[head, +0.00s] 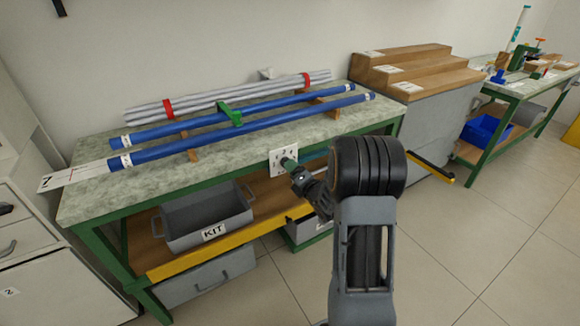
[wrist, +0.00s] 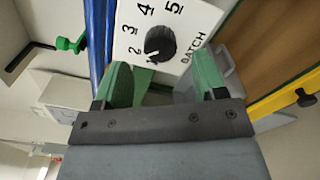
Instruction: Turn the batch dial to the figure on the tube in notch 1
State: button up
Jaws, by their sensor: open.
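The batch dial's white panel (head: 283,161) is on the bench's front edge. In the wrist view, its black knob (wrist: 160,43) is ringed by figures; 2, 3, 4 and 5 show beside the word BATCH. Two blue tubes, the front one (head: 240,132) and the rear one (head: 185,129), lie on wooden supports. Their white end labels are too small to read, and I cannot tell which notch is 1. My gripper (wrist: 160,82) is open and empty, its green fingers just below the knob.
Grey rods (head: 215,97) with red bands lie behind the tubes. Below the dial are a shelf with a yellow edge (head: 215,251) and a grey KIT bin (head: 205,218). The floor at right is clear.

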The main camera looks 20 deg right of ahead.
jog(key=shift+w+a, duration=0.2)
jog(key=shift+w, duration=1.65)
jog(key=shift+c, duration=0.4)
jog(key=c, duration=0.9)
jog(key=shift+o, duration=0.2)
